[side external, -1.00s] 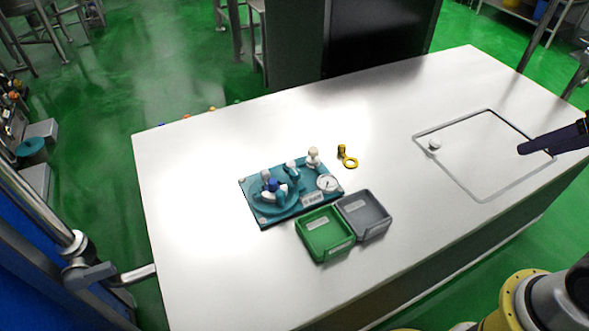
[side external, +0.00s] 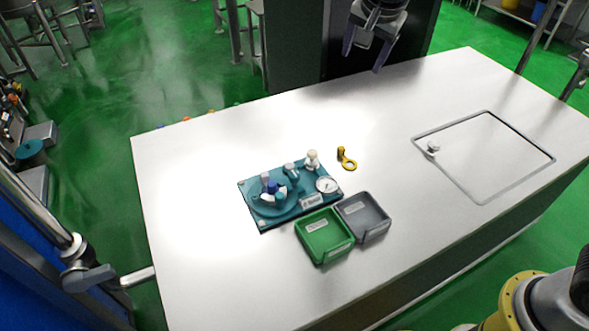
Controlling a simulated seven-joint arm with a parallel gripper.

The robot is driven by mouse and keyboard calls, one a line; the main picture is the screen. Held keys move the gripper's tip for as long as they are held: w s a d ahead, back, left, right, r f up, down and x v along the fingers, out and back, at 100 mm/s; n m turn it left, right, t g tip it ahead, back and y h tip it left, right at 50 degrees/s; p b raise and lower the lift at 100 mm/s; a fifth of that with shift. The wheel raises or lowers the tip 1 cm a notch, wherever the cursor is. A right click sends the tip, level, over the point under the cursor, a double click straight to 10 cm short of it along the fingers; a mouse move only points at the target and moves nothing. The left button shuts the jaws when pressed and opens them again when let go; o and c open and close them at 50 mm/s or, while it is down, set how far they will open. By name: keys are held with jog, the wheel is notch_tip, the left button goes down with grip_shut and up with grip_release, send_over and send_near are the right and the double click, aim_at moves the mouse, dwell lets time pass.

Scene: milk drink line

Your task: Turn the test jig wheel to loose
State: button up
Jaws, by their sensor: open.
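The test jig (side external: 286,212) is a teal plate lying on the white table, left of the table's middle. On its left part sits a round teal base with the wheel (side external: 271,188), which has a blue centre and white and teal parts around it. A small gauge (side external: 327,185) and a white-topped knob (side external: 312,159) are on the plate's right part. Any loose marking is too small to read. My gripper (side external: 363,58) is open and empty, high at the top of the view, well away from the jig and pointing down.
A green tray (side external: 324,253) and a grey tray (side external: 378,233) stand in front of the jig. A yellow ring-shaped tag (side external: 347,161) lies behind it. The rest of the table (side external: 210,275) is clear.

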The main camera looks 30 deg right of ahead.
jog(key=w+a+f+n, duration=0.1)
jog(key=w+a+f, duration=0.4)
jog(key=a+f, duration=0.5)
jog(key=n+g+h, duration=0.1)
jog(key=n+g, duration=0.1)
send_near(294, 174)
jog(key=x, duration=0.8)
jog(key=shift+w+d+f, duration=0.1)
jog(key=shift+f, duration=0.15)
grip_shut()
